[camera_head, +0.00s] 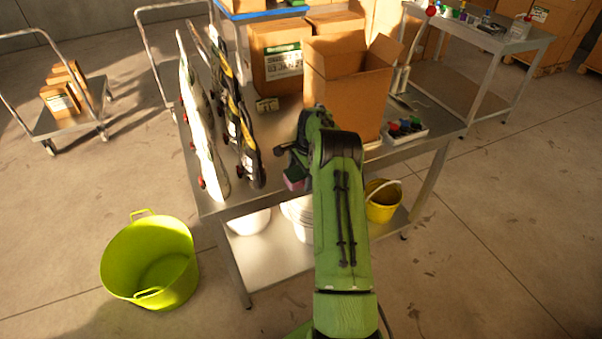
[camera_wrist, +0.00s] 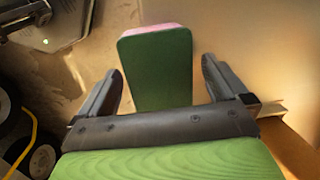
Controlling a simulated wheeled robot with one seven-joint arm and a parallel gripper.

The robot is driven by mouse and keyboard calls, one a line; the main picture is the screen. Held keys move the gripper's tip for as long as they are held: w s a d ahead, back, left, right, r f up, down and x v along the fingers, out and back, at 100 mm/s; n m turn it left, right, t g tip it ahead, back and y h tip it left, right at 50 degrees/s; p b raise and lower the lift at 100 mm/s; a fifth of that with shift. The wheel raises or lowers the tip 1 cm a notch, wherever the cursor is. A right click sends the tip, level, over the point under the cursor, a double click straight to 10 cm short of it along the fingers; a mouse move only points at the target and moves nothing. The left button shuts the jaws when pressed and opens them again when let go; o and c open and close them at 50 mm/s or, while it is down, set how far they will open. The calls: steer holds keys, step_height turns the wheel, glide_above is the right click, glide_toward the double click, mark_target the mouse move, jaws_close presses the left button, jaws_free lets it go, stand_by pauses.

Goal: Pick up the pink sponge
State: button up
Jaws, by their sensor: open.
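The pink sponge (camera_wrist: 155,70) shows in the wrist view with a dark green face toward the camera and a pink edge along its far side. In the head view only a small pink part of it (camera_head: 293,184) shows beneath my gripper, near the table's front edge. My gripper (camera_wrist: 163,82) is open, with one finger on each side of the sponge in the picture and a visible gap at both sides. I cannot tell whether the fingertips are level with the sponge or above it. In the head view my arm hides part of my gripper (camera_head: 289,162).
An open cardboard box (camera_head: 345,95) stands just behind my gripper on the metal table (camera_head: 285,130). A tray of coloured items (camera_head: 405,130) lies right. A lime tub (camera_head: 150,265) and yellow bucket (camera_head: 382,203) are lower down.

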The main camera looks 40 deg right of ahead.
step_height(320, 180, up, 15)
steer(key=s+d+p, duration=0.1)
steer(key=s, duration=0.1)
steer(key=shift+s+r+p, duration=0.2)
steer(key=shift+p, duration=0.2)
steer(key=shift+d, duration=0.1)
steer(key=shift+c, duration=0.4)
